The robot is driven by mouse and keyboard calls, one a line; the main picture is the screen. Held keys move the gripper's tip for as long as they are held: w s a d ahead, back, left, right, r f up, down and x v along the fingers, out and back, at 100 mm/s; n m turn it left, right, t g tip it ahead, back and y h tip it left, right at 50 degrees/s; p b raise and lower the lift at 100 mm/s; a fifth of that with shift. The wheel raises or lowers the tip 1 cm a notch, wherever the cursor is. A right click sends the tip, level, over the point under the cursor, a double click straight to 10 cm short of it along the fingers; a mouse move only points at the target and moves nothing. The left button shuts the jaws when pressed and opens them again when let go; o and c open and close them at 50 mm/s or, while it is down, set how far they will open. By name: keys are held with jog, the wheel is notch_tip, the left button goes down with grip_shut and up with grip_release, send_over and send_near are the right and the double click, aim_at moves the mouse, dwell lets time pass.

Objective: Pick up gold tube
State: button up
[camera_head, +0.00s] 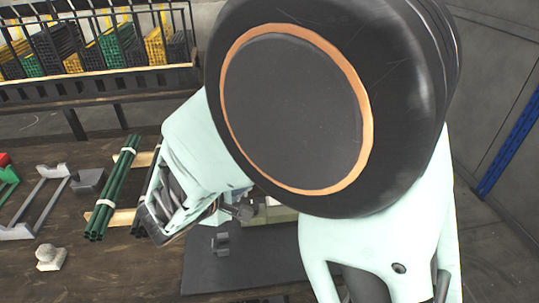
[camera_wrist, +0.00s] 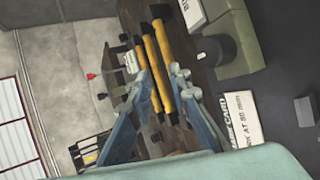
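Gold tubes (camera_wrist: 157,65) with dark ends lie close together, side by side, in the wrist view, running from the top centre down to the middle. My gripper (camera_wrist: 161,77) is open, its two blue-grey fingers spread on either side of the tubes' line in the picture. I cannot tell how far the fingertips are above the tubes or whether they touch. Nothing is seen clamped. In the head view my arm covers much of the scene and I cannot make out the gold tubes or the fingertips.
Dark green tubes (camera_head: 112,190) lie bundled on the wooden table (camera_head: 110,270) in the head view. A dark mat (camera_head: 245,270) lies right of them. A pale green press body (camera_wrist: 238,35) and a printed card (camera_wrist: 240,118) are right of the fingers. Racked bins (camera_head: 90,50) stand behind.

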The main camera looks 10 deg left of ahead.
jog(key=shift+s+a+f+n+t+y, duration=0.2)
jog(key=shift+a+f+n+y, duration=0.1)
jog(key=shift+a+f, duration=0.35)
jog(key=shift+s+a+f+n+t+y, duration=0.2)
jog(key=shift+a+f+n, duration=0.1)
jog(key=shift+a+f, duration=0.3)
jog(key=b+x, duration=0.1)
jog(key=x, duration=0.9)
jog(key=shift+w+f, duration=0.1)
jog(key=shift+w, duration=0.25)
grip_shut()
